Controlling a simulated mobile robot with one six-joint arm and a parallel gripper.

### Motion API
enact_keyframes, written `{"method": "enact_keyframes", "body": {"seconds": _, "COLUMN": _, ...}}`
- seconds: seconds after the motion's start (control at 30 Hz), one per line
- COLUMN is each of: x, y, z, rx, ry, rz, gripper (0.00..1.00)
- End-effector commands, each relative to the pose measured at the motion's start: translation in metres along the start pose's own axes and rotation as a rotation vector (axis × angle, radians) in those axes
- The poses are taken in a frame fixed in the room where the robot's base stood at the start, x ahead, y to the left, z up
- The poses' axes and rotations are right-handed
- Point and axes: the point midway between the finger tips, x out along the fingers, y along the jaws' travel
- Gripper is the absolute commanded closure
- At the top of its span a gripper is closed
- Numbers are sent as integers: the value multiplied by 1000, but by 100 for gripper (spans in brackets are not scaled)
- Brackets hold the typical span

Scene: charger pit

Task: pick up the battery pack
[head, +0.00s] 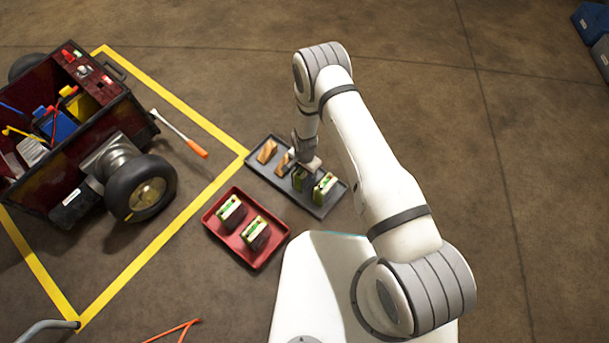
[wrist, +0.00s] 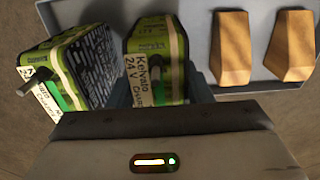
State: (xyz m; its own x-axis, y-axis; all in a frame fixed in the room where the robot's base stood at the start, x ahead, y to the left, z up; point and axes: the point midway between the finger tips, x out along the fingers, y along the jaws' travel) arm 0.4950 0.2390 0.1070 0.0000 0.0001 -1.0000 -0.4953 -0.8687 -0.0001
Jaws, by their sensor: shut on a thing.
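My gripper (head: 304,165) reaches down over the dark grey tray (head: 253,168).
Two tan blocks (wrist: 231,48) (wrist: 291,46) stand on the same tray. A red tray (head: 236,259) with two more packs lies nearby.

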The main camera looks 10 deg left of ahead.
Motion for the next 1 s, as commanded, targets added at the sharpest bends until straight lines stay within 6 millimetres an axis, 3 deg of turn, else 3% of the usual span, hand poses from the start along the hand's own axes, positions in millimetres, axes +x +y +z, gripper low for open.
{"method": "enact_keyframes", "body": {"seconds": 0.2, "x": 0, "y": 0, "z": 0, "rx": 1, "ry": 0, "rz": 1, "gripper": 100}}
{"method": "enact_keyframes", "body": {"seconds": 0.73, "x": -3, "y": -1, "z": -1, "rx": 1, "ry": 1, "rz": -2, "gripper": 100}}
{"method": "enact_keyframes", "body": {"seconds": 0.87, "x": -13, "y": -1, "z": -1, "rx": 1, "ry": 1, "rz": -2, "gripper": 100}}
{"method": "enact_keyframes", "body": {"seconds": 1.0, "x": -36, "y": -2, "z": -1, "rx": -1, "ry": 2, "rz": -3, "gripper": 100}}
